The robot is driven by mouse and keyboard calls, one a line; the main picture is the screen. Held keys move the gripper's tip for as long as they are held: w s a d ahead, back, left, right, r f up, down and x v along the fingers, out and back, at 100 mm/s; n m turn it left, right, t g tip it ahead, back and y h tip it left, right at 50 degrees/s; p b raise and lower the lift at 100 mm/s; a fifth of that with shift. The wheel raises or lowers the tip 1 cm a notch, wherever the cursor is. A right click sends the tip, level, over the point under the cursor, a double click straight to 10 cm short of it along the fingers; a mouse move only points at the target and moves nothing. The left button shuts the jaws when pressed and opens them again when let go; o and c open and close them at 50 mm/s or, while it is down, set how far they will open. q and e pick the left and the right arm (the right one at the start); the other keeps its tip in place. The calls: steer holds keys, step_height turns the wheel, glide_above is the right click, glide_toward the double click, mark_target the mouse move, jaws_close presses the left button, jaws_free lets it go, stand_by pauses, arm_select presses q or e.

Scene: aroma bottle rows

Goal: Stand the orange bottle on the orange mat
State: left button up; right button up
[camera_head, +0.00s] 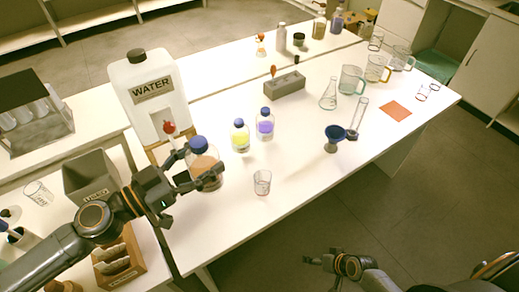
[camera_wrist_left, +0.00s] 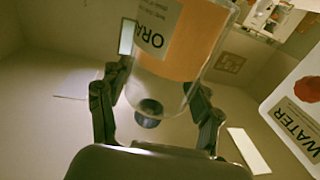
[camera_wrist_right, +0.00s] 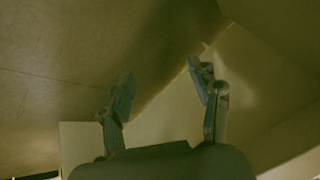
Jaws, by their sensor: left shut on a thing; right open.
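The orange bottle (camera_head: 206,165), clear with orange liquid and a dark blue cap, is in my left gripper (camera_head: 197,171), whose fingers close around its sides. In the left wrist view the bottle (camera_wrist_left: 187,50) sits between the fingers (camera_wrist_left: 155,100), with part of an "ORA" label showing. It looks about upright in the head view; I cannot tell whether its base touches the table. The orange mat (camera_head: 397,111) lies flat and bare near the table's right end, well apart from the bottle. My right gripper (camera_head: 316,260) is open and empty, off the table's front edge (camera_wrist_right: 160,75).
A yellow bottle (camera_head: 240,138), a purple bottle (camera_head: 265,126) and a glass beaker (camera_head: 262,183) stand right of the held bottle. A water jug (camera_head: 150,95) is behind the left gripper.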

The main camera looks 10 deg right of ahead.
steer(key=w+a+r+t+y, duration=0.1)
steer(key=w+a+r+y, duration=0.15)
steer(key=w+r, duration=0.45)
steer(key=n+y, duration=1.2)
steer(key=n, duration=0.5)
glide_toward(208, 149)
steer(key=shift+g, duration=0.4)
steer(key=x, duration=1.2)
steer(key=shift+w+r, duration=0.15)
steer(key=shift+w, duration=0.1)
steer(key=shift+c, duration=0.5)
